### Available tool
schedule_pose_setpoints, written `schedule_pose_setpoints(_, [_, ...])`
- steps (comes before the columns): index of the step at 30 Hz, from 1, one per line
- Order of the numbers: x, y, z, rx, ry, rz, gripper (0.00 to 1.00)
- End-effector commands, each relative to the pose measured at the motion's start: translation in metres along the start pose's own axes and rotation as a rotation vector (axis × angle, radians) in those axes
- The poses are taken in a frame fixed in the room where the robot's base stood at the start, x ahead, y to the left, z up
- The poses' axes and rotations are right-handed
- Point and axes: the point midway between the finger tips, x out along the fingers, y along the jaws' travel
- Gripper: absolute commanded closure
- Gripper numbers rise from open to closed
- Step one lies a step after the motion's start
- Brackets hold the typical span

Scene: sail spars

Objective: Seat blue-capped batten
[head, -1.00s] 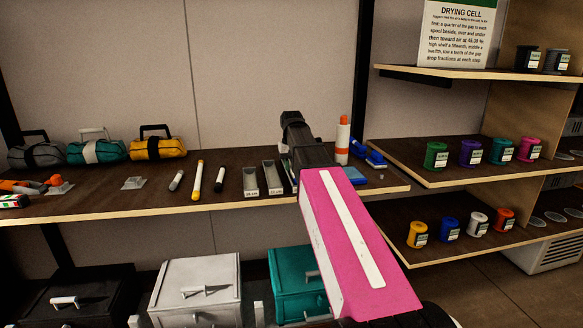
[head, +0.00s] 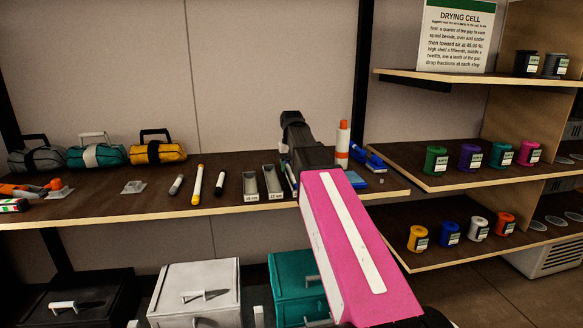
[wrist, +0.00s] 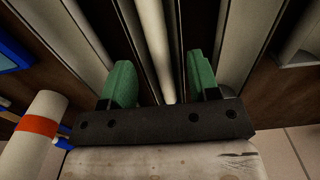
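My gripper (wrist: 160,88) has two green fingertips, set apart on either side of a slim white rod (wrist: 158,45). Gaps show between the rod and both fingers. The rod lies among grey trough walls; its cap is not visible, so I cannot tell whether it is the blue-capped batten. In the head view my gripper (head: 291,125) is over the shelf, right of two grey labelled trays (head: 250,187) (head: 273,184). A narrow white-and-blue item (head: 291,175) shows partly beside the second tray, mostly hidden by my arm.
A white tube with an orange band (wrist: 33,125) stands close left in the wrist view and upright in the head view (head: 342,145). Three loose battens (head: 197,185) lie left of the trays. Spools (head: 470,156) fill the right shelves.

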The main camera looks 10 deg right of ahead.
Motion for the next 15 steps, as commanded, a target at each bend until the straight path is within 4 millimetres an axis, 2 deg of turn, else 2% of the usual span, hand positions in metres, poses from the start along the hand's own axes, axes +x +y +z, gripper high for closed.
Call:
schedule_pose_setpoints(1, [0.0001, 0.0, 0.0, 0.0, 0.0, 0.0, 0.41])
schedule_pose_setpoints(2, [0.0001, 0.0, 0.0, 0.0, 0.0, 0.0, 0.32])
schedule_pose_setpoints(3, [0.0001, 0.0, 0.0, 0.0, 0.0, 0.0, 0.28])
schedule_pose_setpoints(15, [-0.0056, 0.0, -0.0004, 0.0, 0.001, 0.0, 0.28])
